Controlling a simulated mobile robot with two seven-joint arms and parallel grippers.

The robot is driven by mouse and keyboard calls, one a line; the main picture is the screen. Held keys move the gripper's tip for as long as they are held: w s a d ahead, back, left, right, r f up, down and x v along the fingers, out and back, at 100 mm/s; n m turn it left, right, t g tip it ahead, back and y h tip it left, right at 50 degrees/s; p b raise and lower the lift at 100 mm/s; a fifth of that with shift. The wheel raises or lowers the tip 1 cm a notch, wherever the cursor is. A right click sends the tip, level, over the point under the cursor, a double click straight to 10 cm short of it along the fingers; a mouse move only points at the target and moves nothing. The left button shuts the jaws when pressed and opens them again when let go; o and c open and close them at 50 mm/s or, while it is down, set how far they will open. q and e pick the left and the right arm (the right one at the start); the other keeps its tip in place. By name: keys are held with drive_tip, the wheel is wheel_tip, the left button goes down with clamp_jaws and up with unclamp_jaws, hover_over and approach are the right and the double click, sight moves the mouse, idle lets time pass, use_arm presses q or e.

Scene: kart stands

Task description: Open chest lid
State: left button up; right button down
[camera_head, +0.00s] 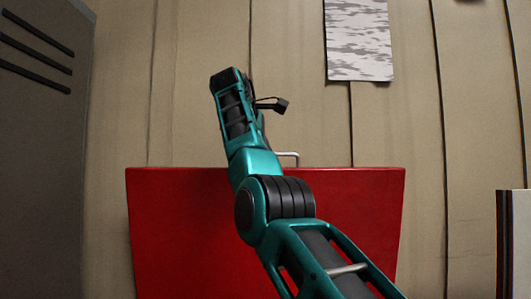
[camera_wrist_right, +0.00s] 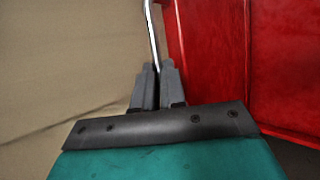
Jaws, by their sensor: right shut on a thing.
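The red chest (camera_head: 190,235) shows in the head view as a broad red panel facing me, wider at its top edge; it looks like the raised lid. A thin metal handle (camera_head: 288,154) sticks up just past that edge. In the right wrist view, my right gripper (camera_wrist_right: 157,72) is shut on the handle (camera_wrist_right: 151,30), with the red chest surface (camera_wrist_right: 205,60) close on the right. In the head view my right arm crosses in front of the panel and its fingers are hidden. My left gripper is in neither view. The chest's lower part is hidden.
A grey locker (camera_head: 40,150) with dark slots stands at the left. A beige panelled wall (camera_head: 200,50) with a patterned sheet (camera_head: 358,40) is behind. A white and dark object (camera_head: 515,245) stands at the right edge. Open space shows above the red panel.

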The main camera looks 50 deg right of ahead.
drive_tip(key=shift+w+d+r, duration=0.1)
drive_tip(key=shift+w+d, duration=0.05)
idle(0.3)
drive_tip(key=c, duration=1.2)
unclamp_jaws()
drive_tip(key=shift+r, duration=0.1)
